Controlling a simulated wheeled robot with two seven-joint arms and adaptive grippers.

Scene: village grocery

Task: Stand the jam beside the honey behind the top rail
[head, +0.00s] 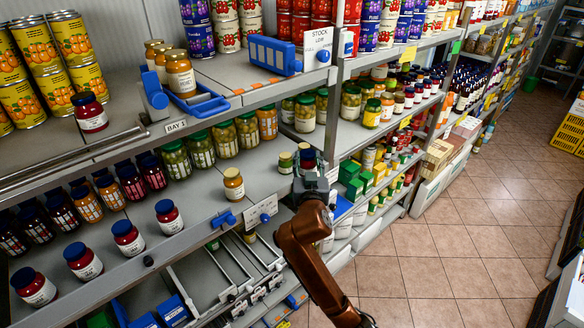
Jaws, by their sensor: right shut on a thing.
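My right gripper (310,180) is at the right end of the middle shelf, shut on a dark-blue-lidded jar (307,159), which looks like the jam; its body is mostly hidden by the fingers. Amber honey jars with gold lids (180,74) stand in a short row on the top shelf, up and left of the gripper. A blue rail piece (205,105) runs in front of them at the shelf edge. A red jam jar with a dark blue lid (90,113) stands alone further left on the top shelf. My left gripper is not in view.
Yellow cans (68,52) stand left on the top shelf. A blue holder (274,56) and a stock sign (317,46) are right of the honey. A gold-lidded jar (233,185) and several jam jars (169,217) line the middle shelf. Tiled floor (420,250) is clear at right.

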